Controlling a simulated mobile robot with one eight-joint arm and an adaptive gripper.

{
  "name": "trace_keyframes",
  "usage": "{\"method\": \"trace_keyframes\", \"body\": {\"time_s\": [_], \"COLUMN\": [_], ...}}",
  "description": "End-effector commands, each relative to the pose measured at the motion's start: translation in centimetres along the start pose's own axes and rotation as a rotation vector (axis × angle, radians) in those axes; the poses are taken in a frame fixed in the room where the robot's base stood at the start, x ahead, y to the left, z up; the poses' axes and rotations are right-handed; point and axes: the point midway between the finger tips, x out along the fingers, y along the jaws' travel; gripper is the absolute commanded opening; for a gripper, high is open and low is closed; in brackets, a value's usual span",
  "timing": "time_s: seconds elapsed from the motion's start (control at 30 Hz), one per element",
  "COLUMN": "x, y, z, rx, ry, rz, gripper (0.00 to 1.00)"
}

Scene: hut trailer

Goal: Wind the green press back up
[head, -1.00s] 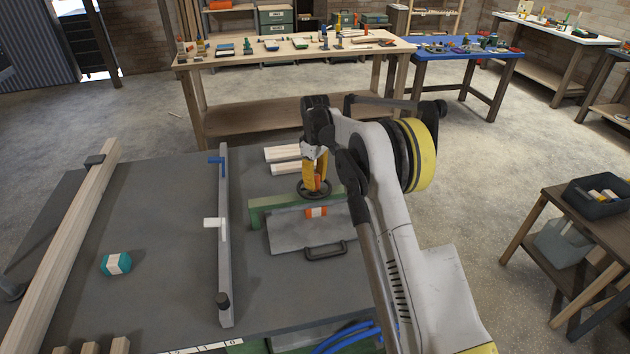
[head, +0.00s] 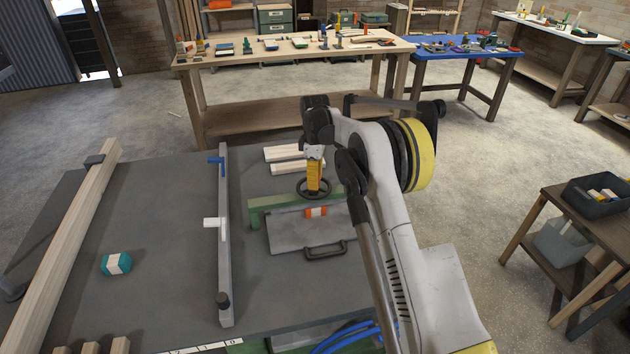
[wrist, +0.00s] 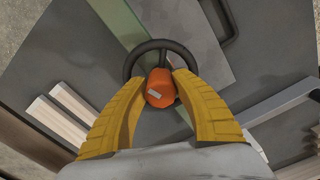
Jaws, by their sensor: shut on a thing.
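The green press (head: 262,205) stands on the dark bench top as a low green beam; it also shows in the wrist view (wrist: 117,20). Its black handwheel (head: 301,194) lies flat above the beam. In the wrist view the wheel's rim (wrist: 150,44) circles an orange piece (wrist: 160,88) with a small pale mark. My gripper (wrist: 161,80) points straight down with its yellow fingers inside or over the rim, shut on the orange piece at the wheel's middle. Its fingers also show in the head view (head: 314,182). The screw under the wheel is hidden.
A grey plate (head: 290,237) with a black handle (head: 325,251) lies before the beam, with an orange-and-white block (head: 316,212) by it. Pale wood strips (head: 285,154) lie behind. A grey rail (head: 224,260) and teal-and-white block (head: 116,264) are to the left.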

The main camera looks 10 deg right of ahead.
Motion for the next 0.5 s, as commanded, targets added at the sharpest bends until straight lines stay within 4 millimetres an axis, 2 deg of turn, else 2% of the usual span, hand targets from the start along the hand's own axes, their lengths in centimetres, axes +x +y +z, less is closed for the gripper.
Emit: {"method": "trace_keyframes", "body": {"time_s": [0.17, 0.2, 0.23, 0.27, 0.5], "x": [0.07, 0.07, 0.06, 0.06, 0.02], "y": [-0.05, -0.05, -0.05, -0.04, -0.02], "z": [0.02, 0.02, 0.02, 0.02, 0.00], "rx": [0.001, 0.001, 0.001, 0.001, 0.001], "ry": [-0.001, -0.001, -0.001, -0.001, 0.000], "rz": [-0.001, -0.002, -0.002, -0.001, -0.001], "gripper": [0.01, 0.41, 0.50, 0.55, 0.55]}}
